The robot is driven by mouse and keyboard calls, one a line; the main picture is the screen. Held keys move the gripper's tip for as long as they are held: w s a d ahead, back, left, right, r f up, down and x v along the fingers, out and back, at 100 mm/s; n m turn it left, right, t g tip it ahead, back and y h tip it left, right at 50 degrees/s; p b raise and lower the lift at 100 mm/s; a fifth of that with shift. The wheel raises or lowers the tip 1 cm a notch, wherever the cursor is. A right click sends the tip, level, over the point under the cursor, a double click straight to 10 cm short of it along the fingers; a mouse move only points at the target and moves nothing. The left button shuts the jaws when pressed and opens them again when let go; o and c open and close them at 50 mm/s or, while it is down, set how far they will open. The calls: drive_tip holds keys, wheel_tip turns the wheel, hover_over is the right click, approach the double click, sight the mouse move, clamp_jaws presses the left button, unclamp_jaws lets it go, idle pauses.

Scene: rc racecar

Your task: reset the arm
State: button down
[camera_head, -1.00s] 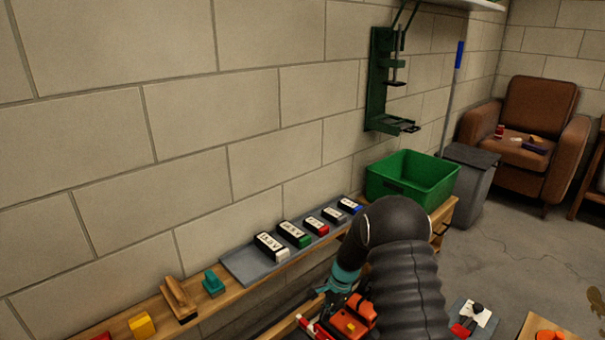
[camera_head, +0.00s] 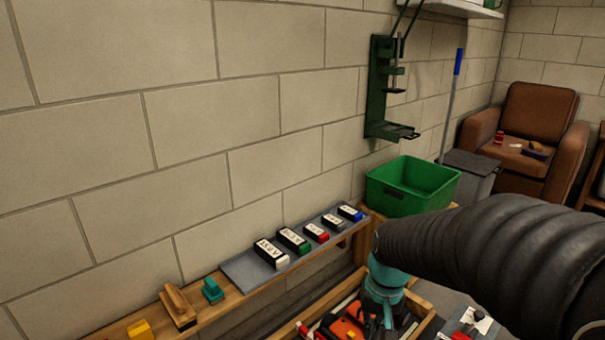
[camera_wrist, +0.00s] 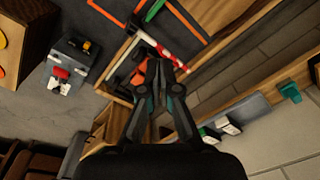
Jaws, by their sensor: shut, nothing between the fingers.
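My arm, in a black ribbed sleeve, enters the head view from the right and bends down at a teal wrist joint. My gripper (camera_head: 380,322) hangs below it, over a wooden box (camera_head: 424,325) of tools and parts. In the wrist view my gripper (camera_wrist: 158,70) has its dark fingers together at the tips, with nothing held. An orange and black item (camera_head: 347,326) lies in the box, left of the gripper. I cannot tell the exact height of the fingertips above the contents.
A brown armchair (camera_head: 530,120) is at the far right. Some floor is bare.

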drive_tip(key=s+d+r+t, duration=0.2)
drive_tip(key=s+r+t, duration=0.3)
drive_tip(key=s+r, duration=0.5)
drive_tip(key=shift+s+r+n+h, duration=0.3)
drive_tip(key=shift+s+r+h, duration=0.1)
drive_tip(key=shift+s, duration=0.75)
